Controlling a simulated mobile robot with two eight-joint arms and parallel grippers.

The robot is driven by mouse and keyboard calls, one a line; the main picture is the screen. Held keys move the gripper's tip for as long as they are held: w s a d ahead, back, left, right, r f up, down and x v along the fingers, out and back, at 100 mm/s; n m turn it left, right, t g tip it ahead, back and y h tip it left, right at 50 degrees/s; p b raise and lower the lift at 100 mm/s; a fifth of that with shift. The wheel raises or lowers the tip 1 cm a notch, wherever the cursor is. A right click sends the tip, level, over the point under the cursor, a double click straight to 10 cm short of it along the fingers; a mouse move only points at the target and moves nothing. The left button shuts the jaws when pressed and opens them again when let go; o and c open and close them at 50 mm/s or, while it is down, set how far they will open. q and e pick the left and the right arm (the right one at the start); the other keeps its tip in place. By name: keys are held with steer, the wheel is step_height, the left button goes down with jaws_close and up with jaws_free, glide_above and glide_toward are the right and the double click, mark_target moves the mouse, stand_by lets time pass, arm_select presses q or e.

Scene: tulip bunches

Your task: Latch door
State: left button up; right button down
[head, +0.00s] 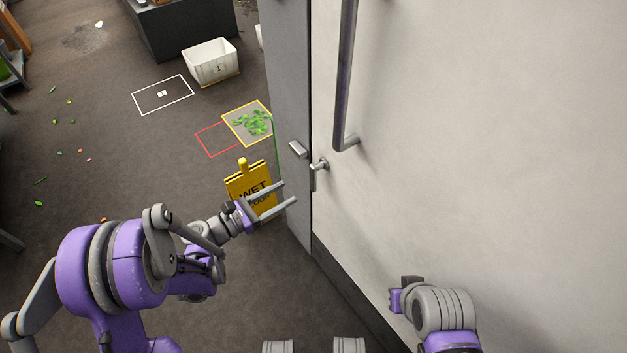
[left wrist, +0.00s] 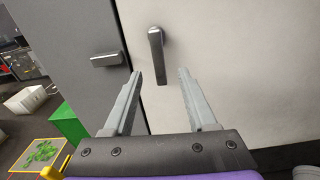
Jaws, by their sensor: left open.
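The pale door (head: 480,130) fills the right of the head view, beside a grey post (head: 285,60). The latch lever (head: 318,166) on the door hangs down; it also shows in the left wrist view (left wrist: 157,55). A metal catch (head: 298,149) sits on the grey post, left of the lever, also in the left wrist view (left wrist: 106,59). The lever is apart from the catch. My left gripper (head: 289,192) is open and empty, its fingers pointing toward the lever, which appears between them in the left wrist view. My right gripper (head: 404,298) is low by the door, its fingers not clear.
A long vertical handle (head: 345,80) stands out from the door above the lever. A yellow wet floor sign (head: 240,183) stands behind my left gripper. A white bin (head: 211,64), a green litter pile (head: 252,122) and floor outlines lie beyond. The left floor is mostly clear.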

mark_target(311, 178)
arm_select(q)
steer(key=shift+n, duration=0.3)
steer(key=x, duration=1)
steer(key=shift+w+d, duration=0.2)
steer(key=shift+w, duration=0.1)
jaws_close()
stand_by(0.8)
